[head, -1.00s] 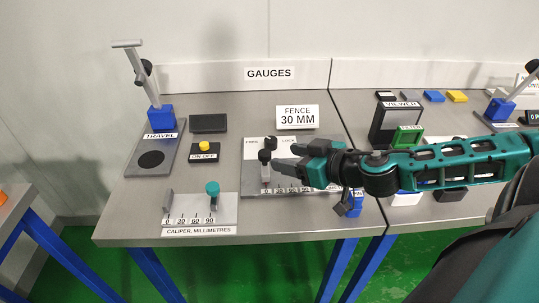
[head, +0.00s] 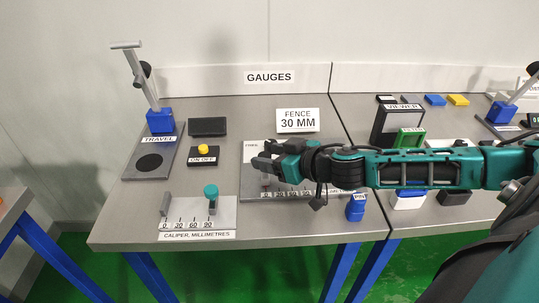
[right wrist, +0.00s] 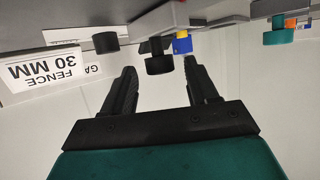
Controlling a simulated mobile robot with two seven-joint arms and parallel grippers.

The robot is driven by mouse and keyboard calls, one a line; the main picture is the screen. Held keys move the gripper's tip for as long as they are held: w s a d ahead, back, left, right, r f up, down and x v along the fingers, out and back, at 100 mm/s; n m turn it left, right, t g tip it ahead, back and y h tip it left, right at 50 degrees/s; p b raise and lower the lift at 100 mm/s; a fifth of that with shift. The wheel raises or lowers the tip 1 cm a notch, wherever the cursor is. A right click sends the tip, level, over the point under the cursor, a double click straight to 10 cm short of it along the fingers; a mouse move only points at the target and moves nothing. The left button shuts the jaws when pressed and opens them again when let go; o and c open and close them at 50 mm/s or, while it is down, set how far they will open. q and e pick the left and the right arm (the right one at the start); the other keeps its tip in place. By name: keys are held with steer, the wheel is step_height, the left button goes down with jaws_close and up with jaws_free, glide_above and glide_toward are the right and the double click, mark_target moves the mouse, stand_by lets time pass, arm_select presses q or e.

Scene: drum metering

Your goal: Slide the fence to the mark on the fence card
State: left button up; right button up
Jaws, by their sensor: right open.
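The fence card (head: 297,120) stands behind the fence plate and reads FENCE 30 MM; it also shows upside down in the right wrist view (right wrist: 48,70). The grey fence plate (head: 252,184) has a millimetre scale along its front, partly covered by my right arm. My right gripper (head: 264,156) is open over the plate's left part and hides the fence and its knobs in the head view. In the right wrist view, a black knob (right wrist: 159,64) lies between the open fingertips, not gripped. A second black knob (right wrist: 105,42) is beside it. My left gripper is not in view.
A caliper plate with a teal knob (head: 211,191) lies in front left. A yellow ON OFF button (head: 203,149), a dark block (head: 208,126) and the TRAVEL gauge (head: 152,162) are further left. A blue PIN block (head: 356,208) sits near the front edge, below my right arm.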

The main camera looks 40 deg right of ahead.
steer(key=shift+w+a+f, duration=0.1)
steer(key=shift+w+f, duration=0.05)
steer(key=shift+w, duration=0.15)
steer(key=shift+c, duration=0.2)
jaws_close()
stand_by(0.3)
